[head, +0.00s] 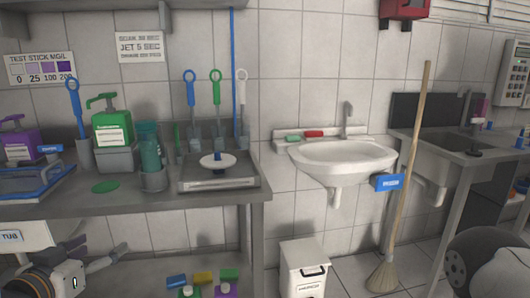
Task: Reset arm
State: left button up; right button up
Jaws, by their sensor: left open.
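My left gripper (104,246) shows at the lower left, in front of and below the grey bench. Its two fingers are spread apart with nothing visible between them. My left arm comes in from the bottom left corner. My right gripper is not in view.
Coloured bottles stand below. A white bin (303,268), a wall sink (343,160) and a broom (405,185) are rightward.

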pick_arm(q)
jog(key=s+d+f+g, duration=0.3)
jog(key=s+f+g, duration=0.15)
jog(key=f, duration=0.45)
jog(key=s+d+f+g, duration=0.25)
jog(key=s+f, duration=0.25)
jog(key=f, duration=0.5)
jog(key=s+d+f+g, duration=0.2)
jog(key=s+f+g, duration=0.1)
jog(key=s, duration=0.6)
jog(key=s+d+f+g, duration=0.2)
jog(key=s+f+g, duration=0.1)
jog(key=s, duration=0.6)
jog(key=s+d+f+g, duration=0.2)
jog(key=s+d+g, duration=0.1)
jog(key=s, duration=0.6)
jog(key=shift+s+f+g, duration=0.35)
jog(key=shift+f+g, duration=0.05)
jog(key=shift+g, duration=0.1)
